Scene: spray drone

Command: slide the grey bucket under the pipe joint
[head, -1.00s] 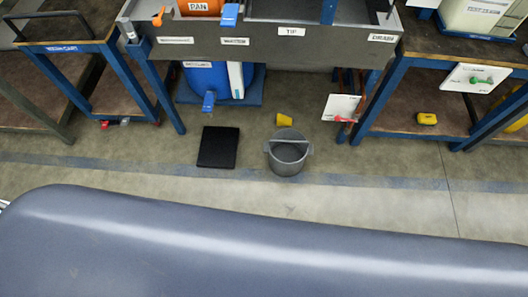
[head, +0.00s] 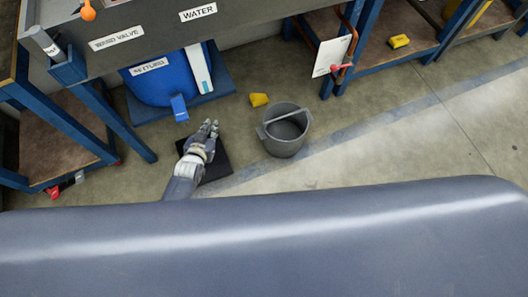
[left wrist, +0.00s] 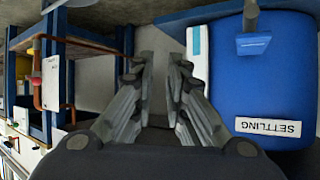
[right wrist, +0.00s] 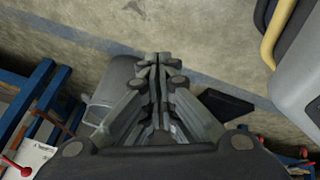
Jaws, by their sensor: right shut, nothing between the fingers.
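The grey bucket (head: 287,137) stands upright on the floor, right of the black mat, its handle lying across the top. My left gripper (head: 210,128) is above the black mat, left of the bucket and apart from it. In the left wrist view its fingers (left wrist: 163,65) are spread and empty. My right gripper (right wrist: 157,60) is shut and empty; it is outside the head view. The bucket (right wrist: 115,75) shows partly behind its fingers. A copper pipe (head: 352,40) with a red handle runs down beside a bench leg; I cannot tell which part is the joint.
The black mat (head: 215,165) lies on the floor. A yellow object (head: 259,99) lies behind the bucket. A blue settling tank (head: 160,85) stands under the grey sink bench. Blue bench legs (head: 115,120) stand left. The floor right of the bucket is clear.

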